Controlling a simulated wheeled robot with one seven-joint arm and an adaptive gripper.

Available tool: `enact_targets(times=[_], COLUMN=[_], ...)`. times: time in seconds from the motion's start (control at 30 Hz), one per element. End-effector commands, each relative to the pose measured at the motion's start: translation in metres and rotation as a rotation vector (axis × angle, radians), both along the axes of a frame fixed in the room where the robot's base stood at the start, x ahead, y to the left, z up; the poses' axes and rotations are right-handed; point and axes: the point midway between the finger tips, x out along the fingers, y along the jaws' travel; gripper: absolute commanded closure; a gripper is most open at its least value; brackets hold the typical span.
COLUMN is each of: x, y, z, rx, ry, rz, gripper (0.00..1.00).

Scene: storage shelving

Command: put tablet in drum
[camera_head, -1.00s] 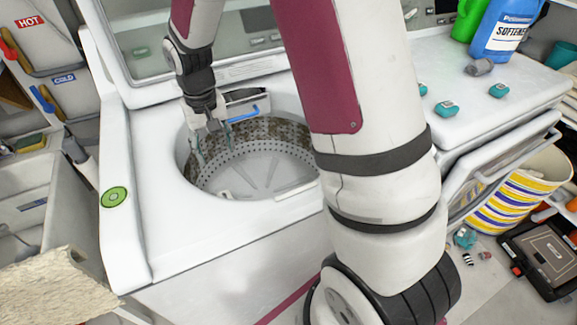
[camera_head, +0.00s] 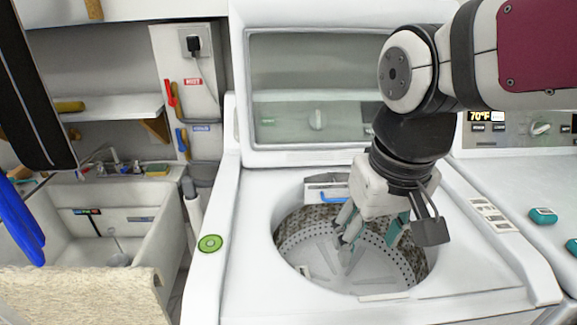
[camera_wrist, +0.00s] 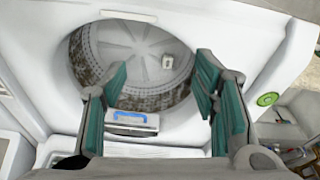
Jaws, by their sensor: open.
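The drum (camera_head: 375,237) is the open, perforated tub of the white top-loading washer, and its lid is up. A small white block (camera_head: 304,270), probably the tablet, lies low inside the drum on the left. It also shows in the wrist view (camera_wrist: 167,62), on the drum floor to the right. My gripper (camera_head: 370,236) is over the drum opening, pointing down, with its teal-padded fingers apart. In the wrist view, nothing is between the fingers (camera_wrist: 160,78), and the block is beyond them, not touching.
A dispenser tray with a blue handle (camera_head: 325,190) is at the drum's back rim. The raised lid (camera_head: 310,95) stands behind. A green round sticker (camera_head: 210,244) is on the washer's left edge. A sink (camera_head: 105,225) is at left. Teal pieces (camera_head: 543,215) lie on the right-hand machine.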

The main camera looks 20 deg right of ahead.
Motion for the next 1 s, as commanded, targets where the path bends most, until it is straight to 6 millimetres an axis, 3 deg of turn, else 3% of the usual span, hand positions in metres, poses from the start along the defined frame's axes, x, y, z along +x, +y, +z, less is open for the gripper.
enact_targets(times=[0.2, 0.4, 0.83, 1.0], x=[-0.050, -0.073, -0.077, -0.079], y=[0.002, 0.004, 0.004, 0.003], z=[0.003, 0.001, 0.002, 0.032], rx=[0.015, 0.025, 0.026, 0.020], ry=[-0.035, -0.049, -0.051, -0.093], rz=[0.031, 0.048, 0.053, 0.054], gripper=[0.46, 0.46, 0.46, 0.46])
